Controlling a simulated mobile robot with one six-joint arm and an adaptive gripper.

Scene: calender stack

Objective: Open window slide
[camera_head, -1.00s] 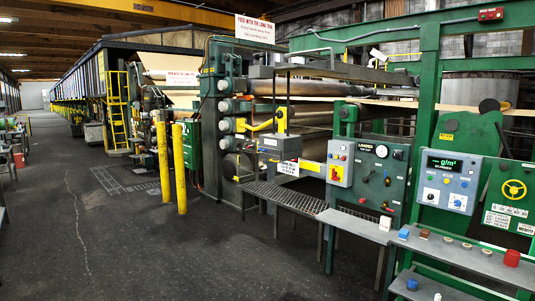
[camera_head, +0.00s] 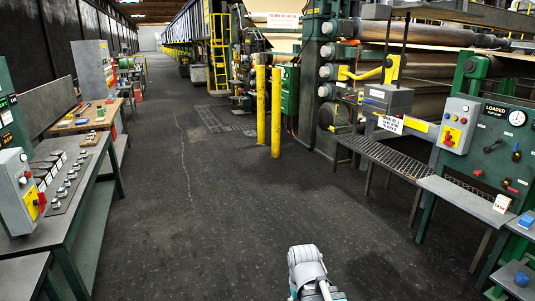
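I cannot make out a window slide in this view. Part of my own arm, white and grey with teal, shows at the bottom edge right of centre. My gripper itself is not in view, so I cannot see its fingers or anything in them.
The dark floor (camera_head: 215,220) is open ahead and runs far back as an aisle. Two yellow posts (camera_head: 268,112) stand right of it. A grey bench (camera_head: 60,208) with a control box (camera_head: 18,190) is on the left. A grate shelf (camera_head: 385,157) and green control panel (camera_head: 490,150) are right.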

